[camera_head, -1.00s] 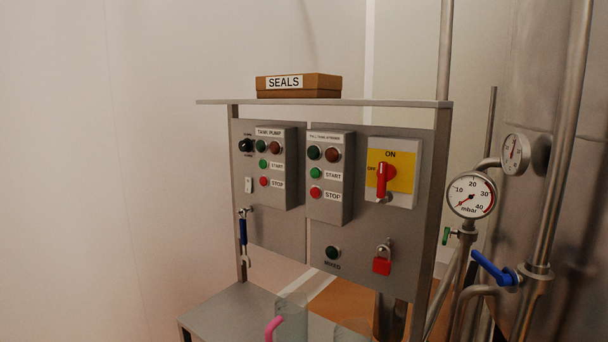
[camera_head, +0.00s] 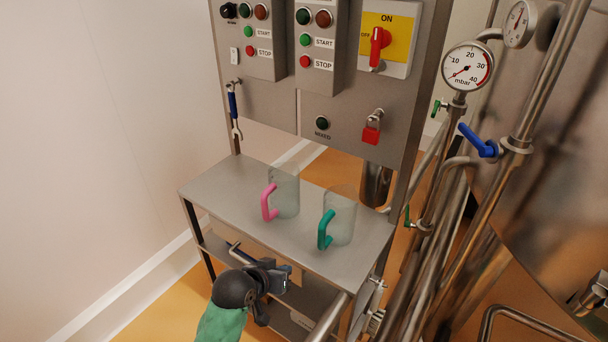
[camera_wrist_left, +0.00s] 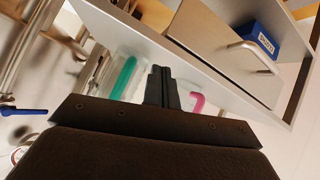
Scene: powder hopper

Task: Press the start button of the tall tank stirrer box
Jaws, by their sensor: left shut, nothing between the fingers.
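The stirrer box (camera_head: 318,82) is the right one of two grey boxes on the upright panel in the head view; its top is cut off by the frame. Its green start button (camera_head: 306,41), beside the START label, is above a red stop button (camera_head: 305,62). A dark green lamp and a dark red lamp sit above them. My left gripper (camera_head: 284,278) is low in front of the bench, well below the button and apart from it. In the left wrist view its fingers (camera_wrist_left: 161,82) are together and empty. My right gripper is not in view.
Two clear jugs, with a pink handle (camera_head: 268,203) and a green handle (camera_head: 325,231), stand on the bench top (camera_head: 225,188). A red padlock (camera_head: 371,134) hangs on the panel. A blue-handled valve (camera_head: 478,142), pipes and a gauge (camera_head: 467,66) are at right.

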